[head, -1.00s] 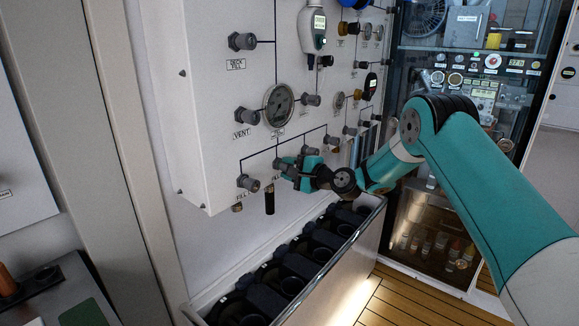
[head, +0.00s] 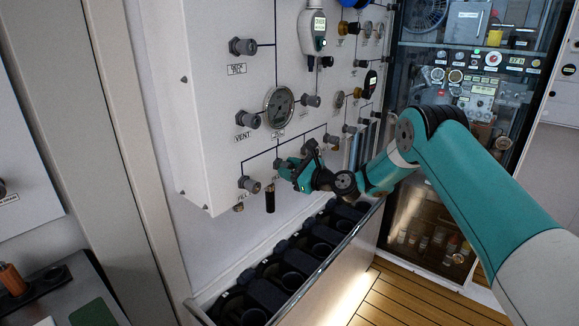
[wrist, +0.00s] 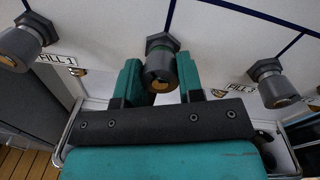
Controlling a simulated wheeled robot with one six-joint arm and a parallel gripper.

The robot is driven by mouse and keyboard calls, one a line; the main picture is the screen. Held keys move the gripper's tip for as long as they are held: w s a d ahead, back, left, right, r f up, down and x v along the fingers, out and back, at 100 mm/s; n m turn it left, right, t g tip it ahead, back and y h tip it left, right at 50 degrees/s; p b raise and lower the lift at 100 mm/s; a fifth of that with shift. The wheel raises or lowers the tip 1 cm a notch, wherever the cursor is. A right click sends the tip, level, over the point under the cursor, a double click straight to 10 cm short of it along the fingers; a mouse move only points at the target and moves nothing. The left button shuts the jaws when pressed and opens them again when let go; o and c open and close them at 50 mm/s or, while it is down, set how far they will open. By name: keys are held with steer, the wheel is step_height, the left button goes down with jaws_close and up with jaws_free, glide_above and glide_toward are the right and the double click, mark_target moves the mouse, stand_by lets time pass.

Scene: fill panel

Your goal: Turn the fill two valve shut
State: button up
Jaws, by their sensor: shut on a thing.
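The fill two valve is a grey knob (wrist: 160,70) with a brass-coloured centre, in the middle of the wrist view. My gripper (wrist: 160,78) is shut on it, one teal finger on each side. The knob's own label is hidden behind the gripper. In the head view my gripper (head: 291,168) is at the lower row of knobs on the white panel (head: 210,130), mostly covering the knob. I cannot tell from the knob how far it is turned.
The fill one knob (wrist: 22,45) is at the left, with its label, and another grey knob (wrist: 275,85) is at the right. A round gauge (head: 279,105) sits above. A long bin (head: 340,258) of dark containers stands below the panel.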

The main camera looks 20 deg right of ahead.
steer(key=m+p, duration=0.1)
steer(key=m, duration=0.2)
steer(key=shift+d+m, duration=0.1)
steer(key=shift+m, duration=2)
steer(key=shift+f, duration=0.1)
steer(key=o, duration=0.9)
steer(key=b+v, duration=0.9)
steer(key=v, duration=0.8)
steer(key=shift+s+d+f, duration=0.1)
steer(key=shift+s+f, duration=0.1)
